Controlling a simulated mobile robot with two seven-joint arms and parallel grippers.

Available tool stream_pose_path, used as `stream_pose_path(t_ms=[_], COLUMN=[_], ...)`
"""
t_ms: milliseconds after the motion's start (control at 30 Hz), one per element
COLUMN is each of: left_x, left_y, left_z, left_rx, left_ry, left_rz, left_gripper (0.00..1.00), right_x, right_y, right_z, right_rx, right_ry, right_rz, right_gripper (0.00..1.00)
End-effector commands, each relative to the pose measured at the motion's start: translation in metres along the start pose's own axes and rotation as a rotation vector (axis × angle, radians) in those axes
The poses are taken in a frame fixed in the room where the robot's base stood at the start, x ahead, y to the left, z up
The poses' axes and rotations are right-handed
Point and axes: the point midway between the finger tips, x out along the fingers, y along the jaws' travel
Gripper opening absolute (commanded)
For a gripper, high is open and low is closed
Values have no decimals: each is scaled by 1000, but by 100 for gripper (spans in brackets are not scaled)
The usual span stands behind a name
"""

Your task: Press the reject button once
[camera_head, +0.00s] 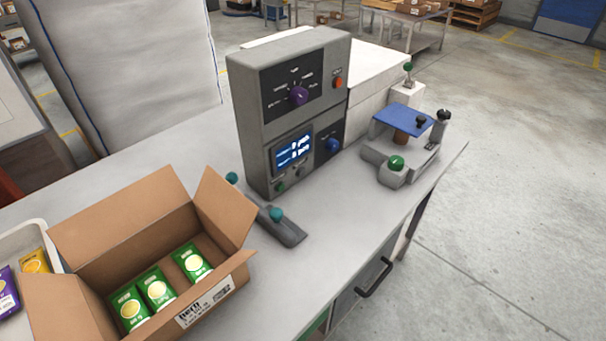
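A grey control box (255,130) stands upright on the grey worktop. The labels are too small to read, so I cannot tell which control is the reject button. Neither of my grippers is in view.
An open cardboard box (125,217) with green packets stands at front left, beside a pale tray (20,240). A flat bar with teal knobs (280,228) lies before the control box. A device with a blue plate (403,120) stands right. The worktop's front middle is clear.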

Motion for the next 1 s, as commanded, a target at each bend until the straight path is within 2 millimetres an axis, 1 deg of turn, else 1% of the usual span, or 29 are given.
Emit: stream_pose_path(t_ms=[33,67,500,600,1000], left_x=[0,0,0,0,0], left_y=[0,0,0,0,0], left_z=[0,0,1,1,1], left_rx=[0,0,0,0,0], left_ry=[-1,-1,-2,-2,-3], left_rz=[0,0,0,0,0], left_gripper=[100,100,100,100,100], right_x=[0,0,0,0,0], right_y=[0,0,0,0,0], right_z=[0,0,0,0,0], right_rx=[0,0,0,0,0], right_ry=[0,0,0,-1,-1], right_rz=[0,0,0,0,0], right_gripper=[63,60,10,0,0])
